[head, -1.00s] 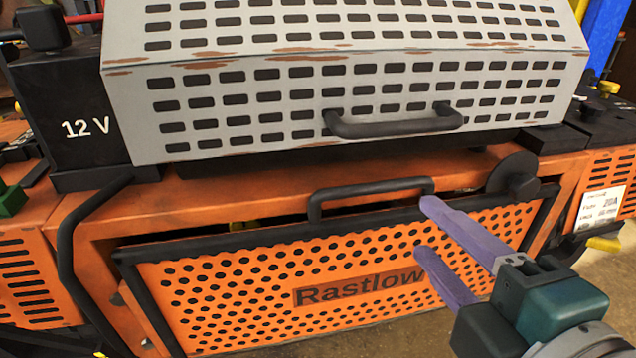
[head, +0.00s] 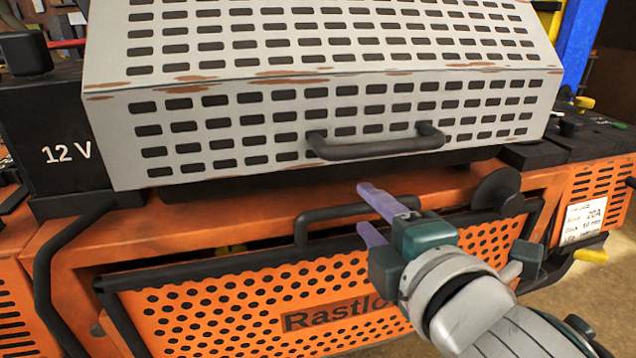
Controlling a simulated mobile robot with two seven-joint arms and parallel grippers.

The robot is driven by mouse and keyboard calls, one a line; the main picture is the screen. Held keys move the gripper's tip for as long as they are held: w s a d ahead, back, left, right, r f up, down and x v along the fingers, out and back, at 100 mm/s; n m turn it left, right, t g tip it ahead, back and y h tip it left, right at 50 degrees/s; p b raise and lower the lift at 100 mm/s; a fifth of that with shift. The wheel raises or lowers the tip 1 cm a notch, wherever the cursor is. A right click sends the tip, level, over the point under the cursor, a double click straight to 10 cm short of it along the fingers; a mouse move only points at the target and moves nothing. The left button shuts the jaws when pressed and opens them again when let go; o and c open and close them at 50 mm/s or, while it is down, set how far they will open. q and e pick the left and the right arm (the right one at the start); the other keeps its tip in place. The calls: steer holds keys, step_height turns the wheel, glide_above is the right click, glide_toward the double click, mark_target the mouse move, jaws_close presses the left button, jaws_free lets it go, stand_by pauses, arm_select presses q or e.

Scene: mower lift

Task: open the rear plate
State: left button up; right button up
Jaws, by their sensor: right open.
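The rear plate (head: 230,300) is an orange perforated panel with a black frame and the partly covered word "Rastlow". Its top edge leans out from the orange body, leaving a dark gap behind it. A black bar handle (head: 330,213) sits on its top edge. My right gripper (head: 372,218) has pale purple fingers, open and empty. It is in front of the handle's right part in the picture and hides some of it; I cannot tell if they touch. My left gripper is not in view.
A grey slotted cover (head: 320,120) with its own black handle (head: 375,146) overhangs above. A black 12 V box (head: 60,145) stands at left. A round black knob (head: 496,190) sits right of the plate handle. Bare floor (head: 590,310) shows at lower right.

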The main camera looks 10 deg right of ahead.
steer(key=shift+c, duration=0.4)
jaws_close()
stand_by(0.9)
